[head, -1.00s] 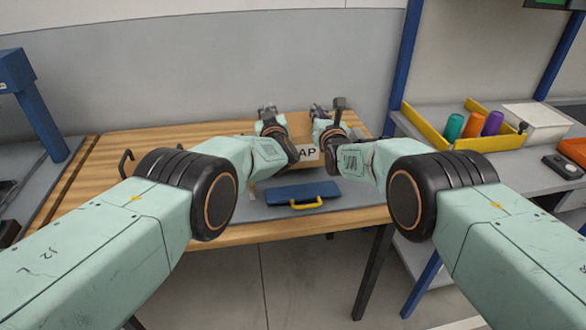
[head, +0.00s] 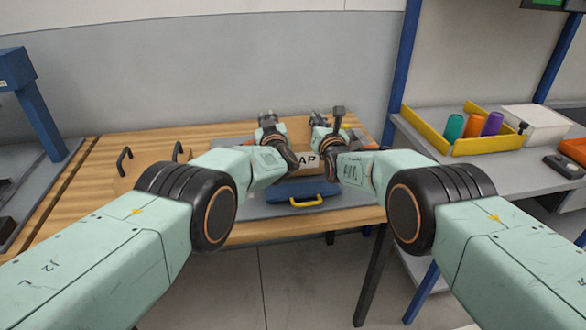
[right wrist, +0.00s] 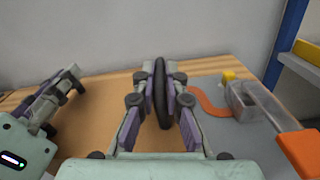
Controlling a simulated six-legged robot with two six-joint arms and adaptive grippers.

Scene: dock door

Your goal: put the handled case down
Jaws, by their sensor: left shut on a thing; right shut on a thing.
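The handled case is a brown box (head: 283,169) with a white label ending in "AP". It sits between my two grippers at the back middle of the wooden table. My left gripper (head: 268,120) is shut at its left side; the grip itself is hidden in the head view. My right gripper (head: 328,121) is shut on a black loop handle (right wrist: 161,92), seen nearly edge-on between the fingers in the right wrist view. My left gripper (right wrist: 66,82) also shows there at left. I cannot tell whether the case's underside touches the table.
A blue case (head: 285,194) with a yellow handle lies directly in front of the box on a grey mat. A brown panel with two black handles (head: 124,160) lies at left. A yellow tray (head: 440,146) with coloured cylinders stands on the right bench.

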